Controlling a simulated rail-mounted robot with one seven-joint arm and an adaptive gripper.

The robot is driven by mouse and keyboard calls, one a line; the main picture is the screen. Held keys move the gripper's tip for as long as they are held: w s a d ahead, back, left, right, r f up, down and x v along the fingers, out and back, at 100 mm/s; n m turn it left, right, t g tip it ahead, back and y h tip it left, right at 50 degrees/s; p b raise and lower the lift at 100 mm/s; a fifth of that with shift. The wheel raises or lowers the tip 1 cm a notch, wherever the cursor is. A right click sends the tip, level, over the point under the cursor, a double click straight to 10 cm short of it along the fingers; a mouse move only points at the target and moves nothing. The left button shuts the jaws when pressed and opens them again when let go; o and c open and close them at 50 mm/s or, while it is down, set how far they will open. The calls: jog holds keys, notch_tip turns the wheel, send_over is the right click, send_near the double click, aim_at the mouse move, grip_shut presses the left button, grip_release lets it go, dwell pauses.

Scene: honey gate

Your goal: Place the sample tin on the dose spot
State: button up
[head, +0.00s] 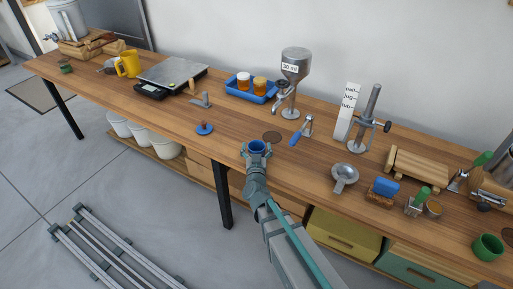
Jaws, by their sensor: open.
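My gripper (257,153) is open over the front edge of the bench. A small blue round open-topped tin (257,146) shows between its fingertips; I take it for the sample tin. I cannot tell whether the fingers touch it, and its lower part is hidden by the gripper. A dark round spot (272,137) is on the wood just behind and right of the gripper, in front of the metal funnel dispenser (294,70) with its "30 ml" label. Nothing stands on this spot, which may be the dose spot.
A blue-handled clamp (301,132) stands right of the spot and a blue knob (204,129) to the left. A blue tray (251,89) with jars is behind. A metal strainer (345,175) and a green cup (488,247) stand farther right. Bare wood lies left of the gripper.

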jog(key=shift+s+b, duration=0.35)
jog(key=s, duration=0.8)
jog(key=shift+d, duration=0.4)
jog(key=shift+p, duration=0.9)
jog(key=s+p, duration=0.2)
jog(key=p, duration=0.1)
jog(key=shift+f+p, duration=0.15)
jog(key=shift+p, duration=0.15)
jog(key=shift+o, duration=0.4)
jog(key=shift+f, duration=0.1)
